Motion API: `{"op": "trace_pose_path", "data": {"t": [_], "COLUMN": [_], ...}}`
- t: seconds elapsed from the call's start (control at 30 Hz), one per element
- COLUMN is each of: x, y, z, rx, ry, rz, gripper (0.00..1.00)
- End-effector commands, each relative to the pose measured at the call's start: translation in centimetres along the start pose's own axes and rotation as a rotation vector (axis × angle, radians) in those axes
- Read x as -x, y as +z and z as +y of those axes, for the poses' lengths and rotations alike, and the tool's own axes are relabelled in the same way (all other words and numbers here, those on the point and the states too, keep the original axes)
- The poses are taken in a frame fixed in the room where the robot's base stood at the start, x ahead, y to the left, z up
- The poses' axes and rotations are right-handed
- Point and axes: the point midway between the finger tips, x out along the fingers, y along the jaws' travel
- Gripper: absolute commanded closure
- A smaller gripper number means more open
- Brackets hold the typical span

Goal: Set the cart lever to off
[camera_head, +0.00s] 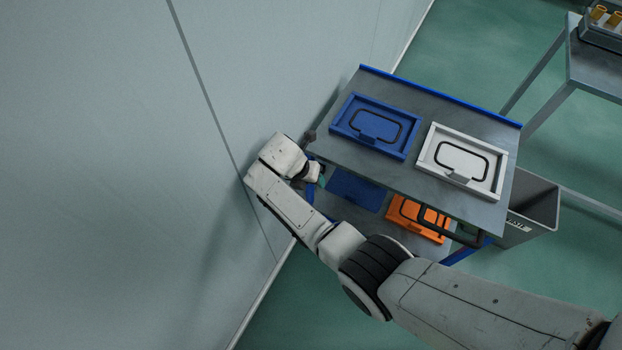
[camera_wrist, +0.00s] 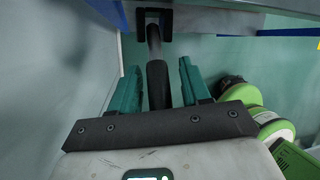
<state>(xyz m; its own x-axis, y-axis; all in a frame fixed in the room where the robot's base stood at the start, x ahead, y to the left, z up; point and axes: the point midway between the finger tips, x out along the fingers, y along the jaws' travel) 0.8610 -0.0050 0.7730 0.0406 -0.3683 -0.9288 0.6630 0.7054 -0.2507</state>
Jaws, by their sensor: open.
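The cart (camera_head: 335,150) stands against the wall, with a grey top and blue edge trim. In the wrist view, a dark lever (camera_wrist: 157,85) with a thick grip runs down from a black bracket (camera_wrist: 141,22) under a pale shelf edge. My gripper (camera_wrist: 159,68) has its teal fingers apart, one on each side of the lever, with visible gaps. In the head view my gripper (camera_head: 320,181) is at the cart's left end, and the lever's grip cannot be made out there. No off marking is readable.
A blue case (camera_head: 345,127) and a white case (camera_head: 430,153) lie on the cart top; an orange case (camera_head: 397,216) is below. A grey bin (camera_head: 540,205) stands at right. The wall (camera_head: 110,170) is close to my arm. Green-and-black round objects (camera_wrist: 268,122) lie right of my gripper.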

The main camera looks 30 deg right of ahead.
Motion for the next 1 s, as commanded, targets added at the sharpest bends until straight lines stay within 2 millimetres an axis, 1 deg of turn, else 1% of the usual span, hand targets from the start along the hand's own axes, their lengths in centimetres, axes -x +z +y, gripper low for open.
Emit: {"op": "trace_pose_path", "data": {"t": [0.13,0.27,0.6,0.7,0.83,1.0], "x": [0.3,1.8,8.0,9.3,10.4,10.8], "y": [0.0,0.1,0.0,0.0,0.0,0.0], "z": [0.0,0.1,0.1,0.1,0.0,0.0], "rx": [0.0,0.001,0.0,0.0,0.0,0.0], "ry": [0.0,0.002,0.003,0.001,0.0,0.0], "rz": [-0.001,-0.002,-0.002,-0.001,0.0,0.0], "gripper": [0.53,0.53,0.53,0.53,0.53,0.53]}}
